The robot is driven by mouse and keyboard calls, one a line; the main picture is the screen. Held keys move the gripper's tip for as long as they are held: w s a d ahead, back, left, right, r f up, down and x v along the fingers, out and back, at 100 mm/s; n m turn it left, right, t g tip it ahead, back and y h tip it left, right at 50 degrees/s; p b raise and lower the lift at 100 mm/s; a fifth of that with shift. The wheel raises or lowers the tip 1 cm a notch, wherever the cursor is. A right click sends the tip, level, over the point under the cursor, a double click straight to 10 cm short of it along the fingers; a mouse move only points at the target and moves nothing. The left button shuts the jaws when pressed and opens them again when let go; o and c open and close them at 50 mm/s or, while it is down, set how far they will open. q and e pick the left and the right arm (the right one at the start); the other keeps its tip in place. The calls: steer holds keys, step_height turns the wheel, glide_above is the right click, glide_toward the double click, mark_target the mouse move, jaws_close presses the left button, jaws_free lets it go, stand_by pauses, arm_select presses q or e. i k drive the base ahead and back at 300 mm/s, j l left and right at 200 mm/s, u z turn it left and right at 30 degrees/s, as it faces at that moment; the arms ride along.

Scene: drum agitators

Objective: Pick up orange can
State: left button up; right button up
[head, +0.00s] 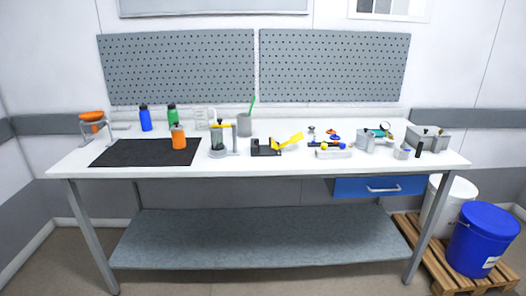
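The orange can (178,138) stands upright on the right part of a black mat (130,153), on the left half of the white workbench. It has a narrower grey top. Nothing touches it from the front. Neither of my grippers shows in the head view.
A blue bottle (145,119) and a green bottle (173,115) stand behind the can. A stand with an orange bowl-like top (92,119) is at the left. A clamp-like device (221,139) stands right of the can. The workbench (285,163) has clear front space. Blue bucket (483,240) sits lower right.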

mark_target(179, 137)
steer(key=z, duration=0.5)
steer(key=i+j+z, duration=0.15)
steer(key=j+z, duration=0.3)
steer(key=j, duration=0.3)
steer(key=j+z, duration=0.5)
steer(key=j, duration=0.3)
steer(key=i, duration=0.05)
